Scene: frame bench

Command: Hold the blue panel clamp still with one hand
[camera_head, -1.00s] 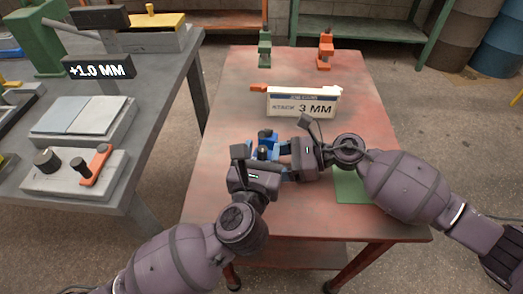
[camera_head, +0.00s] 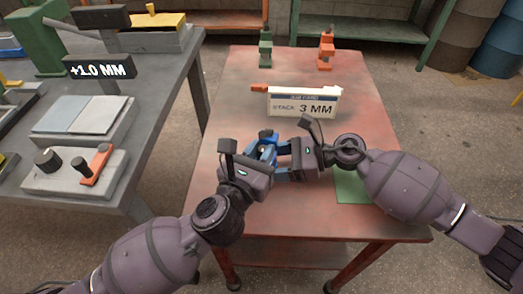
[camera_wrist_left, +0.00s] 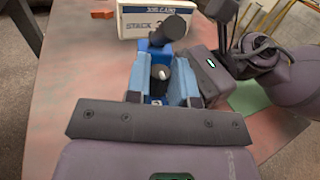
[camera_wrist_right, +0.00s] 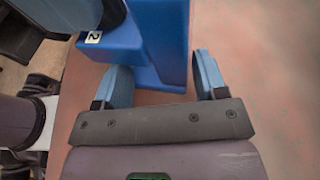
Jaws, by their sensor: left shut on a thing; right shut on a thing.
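The blue panel clamp (camera_head: 267,140) stands on the red table between my two grippers. Its dark-topped upright and a pale round-tipped part show in the left wrist view (camera_wrist_left: 158,58). My left gripper (camera_head: 262,152) comes from the front left and is shut on the clamp, one blue finger on each side in the left wrist view. The fingers and wrists hide much of the clamp.
A white card (camera_head: 304,103) reading "STACK 3 MM" stands behind the clamp on the red table (camera_head: 225,90). A green clamp (camera_head: 265,48) and an orange clamp (camera_head: 326,50) stand at the far edge. A green mat (camera_head: 350,187) lies by my right arm. A grey bench stands left.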

